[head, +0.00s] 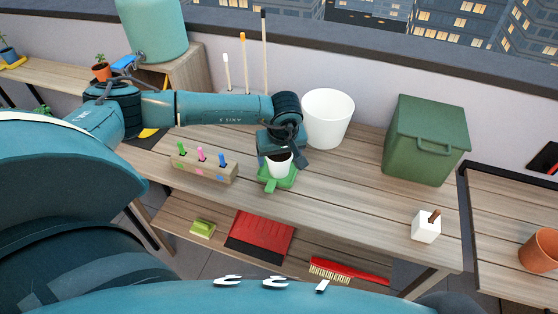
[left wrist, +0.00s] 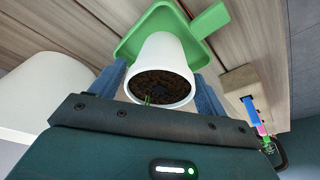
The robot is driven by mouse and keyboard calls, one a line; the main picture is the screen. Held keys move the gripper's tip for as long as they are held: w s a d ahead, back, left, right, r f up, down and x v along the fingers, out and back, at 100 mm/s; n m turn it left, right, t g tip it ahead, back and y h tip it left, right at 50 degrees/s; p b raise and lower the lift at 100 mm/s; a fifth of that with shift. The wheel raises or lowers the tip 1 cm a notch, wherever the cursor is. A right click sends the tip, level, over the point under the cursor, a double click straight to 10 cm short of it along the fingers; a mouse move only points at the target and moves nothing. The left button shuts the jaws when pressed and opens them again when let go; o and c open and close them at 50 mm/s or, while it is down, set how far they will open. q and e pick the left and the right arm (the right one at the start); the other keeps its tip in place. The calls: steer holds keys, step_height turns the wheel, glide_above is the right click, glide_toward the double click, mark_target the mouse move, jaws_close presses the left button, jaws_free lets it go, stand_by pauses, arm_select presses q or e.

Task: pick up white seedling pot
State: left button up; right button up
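The white seedling pot (head: 281,168) stands upright on a small green tray (head: 290,182) on the wooden table. In the left wrist view the white pot (left wrist: 160,56) holds dark soil with a bit of green, and the green tray (left wrist: 140,30) lies beyond it. My left gripper (head: 283,158) is over the pot, with one finger on each side of it. In the wrist view the fingers (left wrist: 160,85) look open around the pot, with a slight gap at the left; contact at the right is unclear. My right gripper is not in view.
A wooden block (head: 205,167) with colored markers stands left of the tray. A large white bin (head: 328,118) and a green box (head: 425,140) stand behind and right. A white cube-shaped holder (head: 426,226) is near the right edge. The table's front middle is clear.

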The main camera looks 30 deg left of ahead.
arm_select(q)
steer(key=c, duration=0.8)
